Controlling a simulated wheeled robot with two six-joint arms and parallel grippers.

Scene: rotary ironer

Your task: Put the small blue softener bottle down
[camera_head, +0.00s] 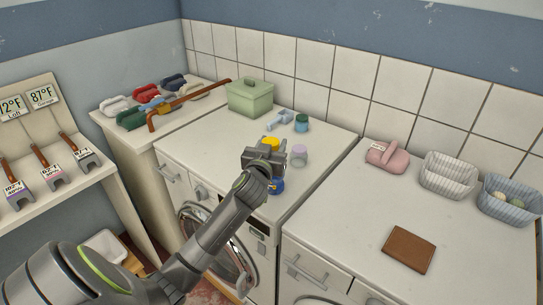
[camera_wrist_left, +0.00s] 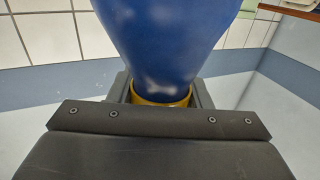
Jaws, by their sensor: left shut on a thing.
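The small blue softener bottle (camera_head: 277,186) shows in the head view just below my left gripper (camera_head: 265,158), over the front right part of the white washer top (camera_head: 210,145). A yellow cap (camera_head: 270,143) shows above the gripper. My left gripper is shut on the bottle near its yellow collar. In the left wrist view, the blue body (camera_wrist_left: 160,40) and yellow collar (camera_wrist_left: 160,95) fill the space between the fingers. The gripper hides part of the bottle, and I cannot tell whether its base touches the washer top. My right gripper is not in view.
Behind the bottle stand a pale lilac-capped container (camera_head: 299,156), a teal jar (camera_head: 301,122), a light blue item (camera_head: 278,120) and a green box (camera_head: 250,97). On the right counter lie a brown wallet (camera_head: 409,249), a pink item (camera_head: 387,156) and striped baskets (camera_head: 447,175). The washer top's left side is clear.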

